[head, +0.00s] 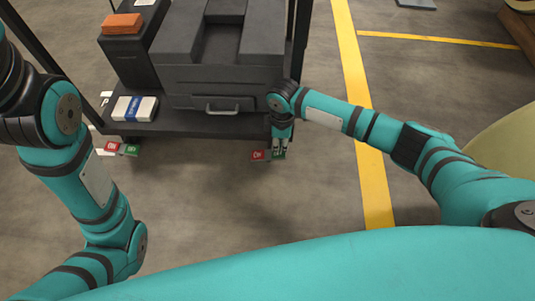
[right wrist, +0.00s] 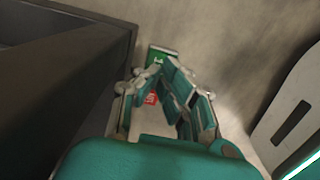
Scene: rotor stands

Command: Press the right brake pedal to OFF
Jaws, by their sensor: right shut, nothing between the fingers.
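The right brake pedal shows a red tab (head: 258,155) and a green tab (head: 279,156) low at the cart's front right corner. My right gripper (head: 280,148) is shut and empty, pointing down over the green tab and partly covering it. In the right wrist view, the fingertips (right wrist: 168,72) are close to the green tab (right wrist: 158,57), and the red tab (right wrist: 151,99) shows between the finger links. I cannot tell whether the fingers touch the pedal. The tabs' lettering is too small to read surely. My left arm is at the left; its gripper is out of view.
The dark cart (head: 190,125) carries a grey drawer case, an orange block (head: 122,23) and a white-blue box (head: 134,108). The left brake pedal (head: 121,149) is at its front left corner.

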